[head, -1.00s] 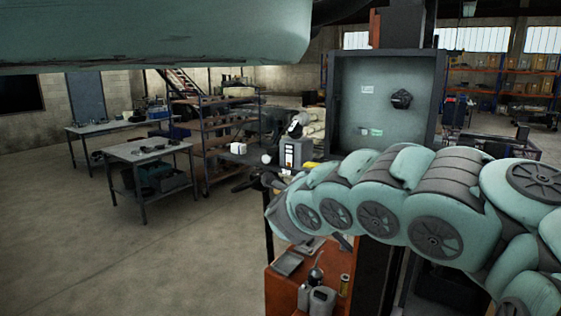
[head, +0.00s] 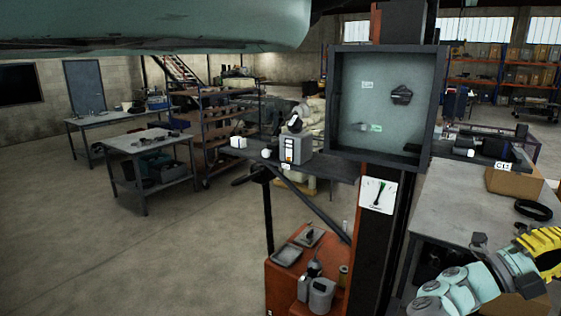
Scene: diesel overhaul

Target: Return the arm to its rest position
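I cannot make out two fingertips, or whether anything is held.
A grey workbench (head: 455,205) at right carries a cardboard box (head: 515,182) and a black ring (head: 533,210). A dark-framed panel (head: 385,105) stands at centre, above an orange cabinet (head: 283,287) with containers. The floor at left is clear.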

